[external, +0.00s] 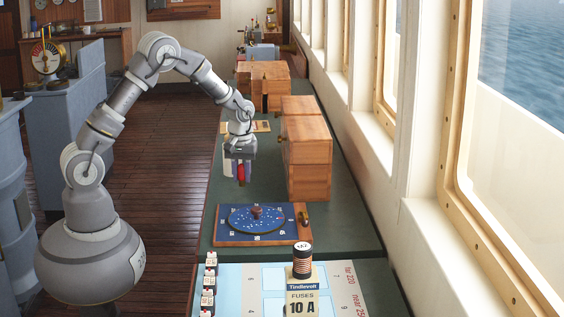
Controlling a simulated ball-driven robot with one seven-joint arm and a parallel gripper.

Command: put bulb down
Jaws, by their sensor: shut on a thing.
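My gripper (240,181) hangs pointing down above the green counter, beyond the blue chart board and left of the wooden cabinet. It is shut on a small red thing, which I take to be the bulb (241,171). The bulb shows between the fingers and is partly hidden by them. It appears held above the counter, but the exact height is hard to tell. Its base end is not visible.
The blue board with a round dial (257,219) lies in front of my gripper. A wooden cabinet (306,148) stands close on the right. A fuse stack (302,262) and several small labelled blocks (209,281) stand nearer. Green counter (266,180) is bare between board and cabinet.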

